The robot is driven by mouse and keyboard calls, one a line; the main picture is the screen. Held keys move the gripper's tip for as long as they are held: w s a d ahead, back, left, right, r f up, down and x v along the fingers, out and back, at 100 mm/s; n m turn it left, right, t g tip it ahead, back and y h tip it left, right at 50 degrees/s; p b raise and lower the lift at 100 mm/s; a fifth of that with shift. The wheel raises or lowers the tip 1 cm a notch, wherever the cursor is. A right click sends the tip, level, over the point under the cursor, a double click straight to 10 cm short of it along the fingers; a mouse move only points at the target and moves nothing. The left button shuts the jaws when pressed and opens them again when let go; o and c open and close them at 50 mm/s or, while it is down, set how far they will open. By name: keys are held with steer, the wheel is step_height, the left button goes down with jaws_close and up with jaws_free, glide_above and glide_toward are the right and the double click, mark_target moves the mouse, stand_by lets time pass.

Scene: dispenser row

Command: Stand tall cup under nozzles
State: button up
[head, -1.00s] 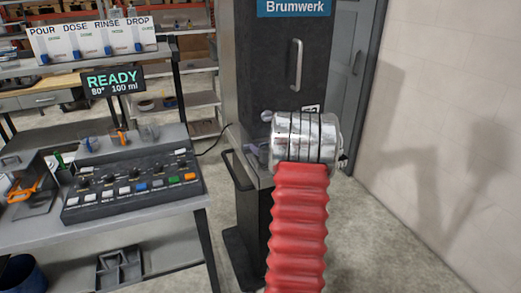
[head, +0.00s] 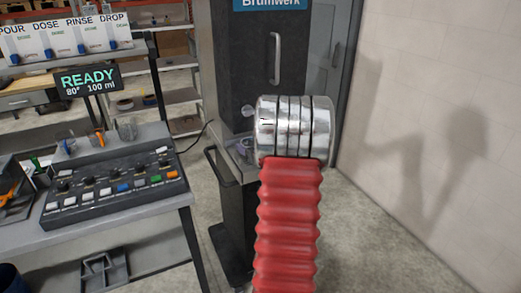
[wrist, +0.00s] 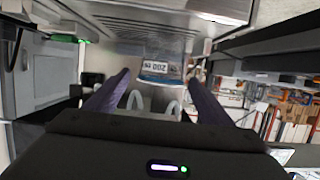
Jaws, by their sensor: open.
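My gripper (wrist: 160,77) is open in the wrist view, its two purple fingers apart. Beyond and between the fingertips is a pale blue-and-white label (wrist: 160,70) with upside-down lettering, and two white curved pieces show nearer. I cannot tell whether these belong to a cup or the dispenser. In the head view the gripper is mostly hidden behind my silver wrist and red arm, in front of the dark Brumwerk cabinet (head: 236,60). I cannot make out a tall cup or nozzles for certain in either view.
A READY display (head: 88,79) and a row of labelled dispensers (head: 90,35) are above. Floor (head: 380,245) is clear at right, beside a pale wall (head: 430,80).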

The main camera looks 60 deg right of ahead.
steer(key=v, duration=0.7)
steer(key=shift+s, duration=0.2)
steer(key=shift+a, duration=0.1)
steer(key=w+a+r+n+g+y, duration=0.1)
steer(key=w+a+r+g, duration=0.3)
steer(key=a, duration=0.8)
steer(key=w+a+r+t, duration=0.15)
steer(key=a+r, duration=0.35)
steer(key=a, duration=0.8)
steer(key=s+a+f+n+g+y, duration=0.1)
steer(key=s+a, duration=0.4)
steer(key=a, duration=0.5)
steer(key=s+a+f+n+g+y, duration=0.1)
steer(key=s+a+n+g+y, duration=0.1)
steer(key=s+a, duration=0.4)
steer(key=s+a+f+n+g+y, duration=0.1)
steer(key=s+a, duration=0.5)
steer(key=a, duration=0.8)
steer(key=n+y, duration=0.1)
steer(key=y, duration=0.1)
steer(key=shift+a+y, duration=0.15)
steer(key=shift+y, duration=0.15)
